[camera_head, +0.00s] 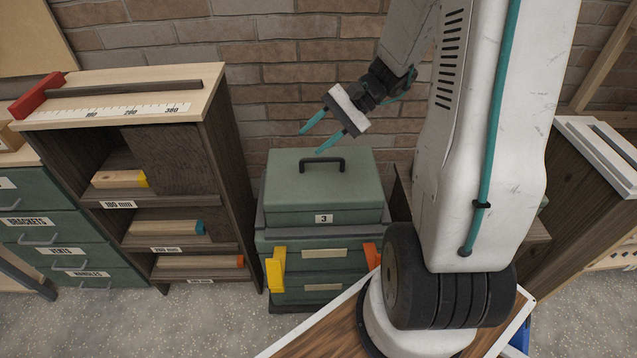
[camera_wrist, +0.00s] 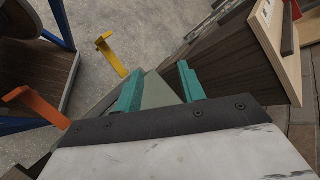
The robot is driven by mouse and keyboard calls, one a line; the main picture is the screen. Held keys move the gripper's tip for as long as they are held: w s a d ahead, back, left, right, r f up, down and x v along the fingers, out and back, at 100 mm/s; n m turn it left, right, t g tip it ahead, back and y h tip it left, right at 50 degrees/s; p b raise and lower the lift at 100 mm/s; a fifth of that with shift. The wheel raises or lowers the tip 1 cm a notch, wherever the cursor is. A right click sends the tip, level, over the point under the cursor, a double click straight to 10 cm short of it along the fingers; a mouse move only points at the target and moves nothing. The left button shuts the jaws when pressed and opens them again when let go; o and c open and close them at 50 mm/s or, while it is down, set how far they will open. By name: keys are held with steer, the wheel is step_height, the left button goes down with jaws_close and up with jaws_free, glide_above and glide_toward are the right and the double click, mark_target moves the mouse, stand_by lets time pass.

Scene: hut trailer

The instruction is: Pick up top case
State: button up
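The top case (camera_head: 321,190) is a green box with a dark handle (camera_head: 321,163) on its lid and a label reading 3. It sits on top of a stack of green cases in the head view. My gripper (camera_head: 315,138) is above the case, close over the handle, with its two teal fingers spread apart and nothing between them. In the wrist view the open fingers (camera_wrist: 158,88) show with part of the green case (camera_wrist: 160,92) beyond and between them. The handle is not visible in the wrist view.
Below the top case are green cases (camera_head: 311,256) with a yellow latch (camera_head: 276,269) and an orange latch (camera_head: 371,256) sticking out. A dark wooden shelf (camera_head: 232,180) with wood pieces stands close on the left. A brick wall (camera_head: 270,70) is behind.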

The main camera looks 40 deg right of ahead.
steer(key=w+d+f+m+t, duration=0.2)
steer(key=d+f+m+t, duration=0.2)
steer(key=d+f, duration=0.3)
steer(key=m+t+h, duration=0.1)
steer(key=m+t, duration=0.2)
steer(key=m, duration=0.2)
glide_toward(329, 159)
steer(key=x, duration=0.2)
steer(key=shift+w+a+f, duration=0.15)
steer(key=shift+w+f, duration=0.05)
steer(key=shift+w, duration=0.1)
steer(key=shift+w+f+t, duration=0.1)
steer(key=shift+f+t, duration=0.15)
steer(key=shift+t, duration=0.05)
steer(key=shift+w+a+f, duration=0.15)
steer(key=shift+w+f, duration=0.05)
steer(key=shift+w, duration=0.05)
steer(key=x, duration=0.5)
steer(key=shift+a+r, duration=0.1)
steer(key=shift+a, duration=0.4)
steer(key=shift+w+a, duration=0.35)
jaws_close()
